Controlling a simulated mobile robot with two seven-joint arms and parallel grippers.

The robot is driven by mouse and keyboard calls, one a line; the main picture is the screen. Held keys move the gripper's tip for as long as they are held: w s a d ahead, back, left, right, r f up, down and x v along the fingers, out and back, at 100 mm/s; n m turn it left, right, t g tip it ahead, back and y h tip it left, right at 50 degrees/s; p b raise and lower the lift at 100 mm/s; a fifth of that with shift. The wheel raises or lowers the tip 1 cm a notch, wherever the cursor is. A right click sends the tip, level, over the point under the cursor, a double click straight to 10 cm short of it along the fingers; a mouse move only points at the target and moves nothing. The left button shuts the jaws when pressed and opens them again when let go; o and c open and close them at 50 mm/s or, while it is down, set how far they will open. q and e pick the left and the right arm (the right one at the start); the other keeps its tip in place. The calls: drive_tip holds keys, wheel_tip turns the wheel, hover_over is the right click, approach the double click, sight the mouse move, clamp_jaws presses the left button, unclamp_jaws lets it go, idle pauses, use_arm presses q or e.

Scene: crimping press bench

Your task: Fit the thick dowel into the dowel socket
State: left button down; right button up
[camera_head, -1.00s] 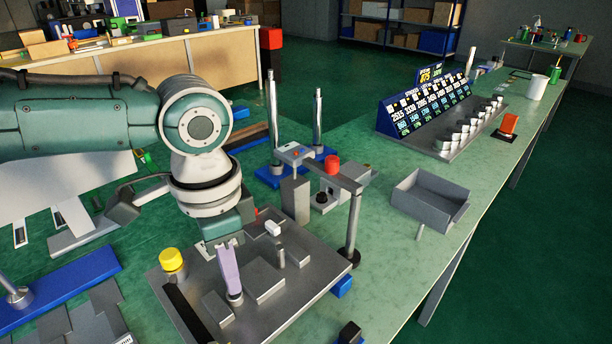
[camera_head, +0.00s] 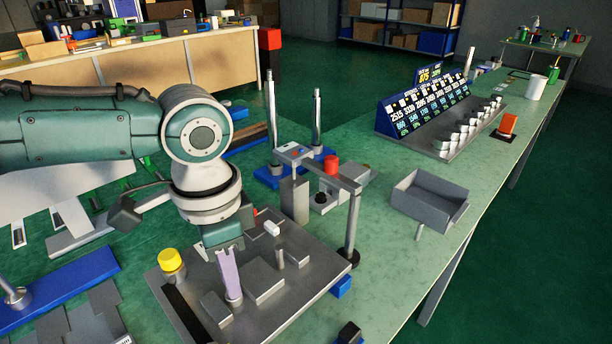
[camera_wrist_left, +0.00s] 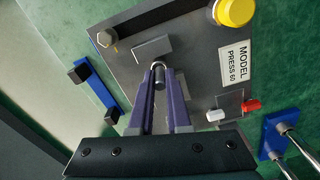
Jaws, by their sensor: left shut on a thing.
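My left gripper (camera_head: 232,295) points down over the metal press plate (camera_head: 300,300), its purple fingers shut on a short grey cylinder, the thick dowel. In the left wrist view the dowel (camera_wrist_left: 158,75) shows dark between the two fingertips (camera_wrist_left: 158,68), pointing toward the plate (camera_wrist_left: 190,60). In the head view the fingers mostly hide it. The fingertips are low, close to the grey blocks on the plate. I cannot make out the dowel socket or tell whether the dowel's lower end touches it. My right gripper is not in view.
A yellow button (camera_head: 172,261) is at the plate's left corner. A press post (camera_head: 352,230) rises at the plate's right. A grey open bin (camera_head: 430,200) stands farther right.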

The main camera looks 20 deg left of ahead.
use_arm(q)
drive_tip(key=shift+f+b, duration=0.35)
drive_tip(key=shift+f, duration=0.25)
drive_tip(key=c, duration=0.8)
unclamp_jaws()
drive_tip(key=shift+s, duration=0.1)
drive_tip(key=shift+a, duration=0.1)
drive_tip(key=r+p, duration=0.2)
drive_tip(key=r, duration=0.7)
drive_tip(key=shift+d, duration=0.2)
drive_tip(key=shift+r+p, duration=0.3)
drive_tip(key=shift+r, duration=0.25)
drive_tip(key=shift+d, duration=0.15)
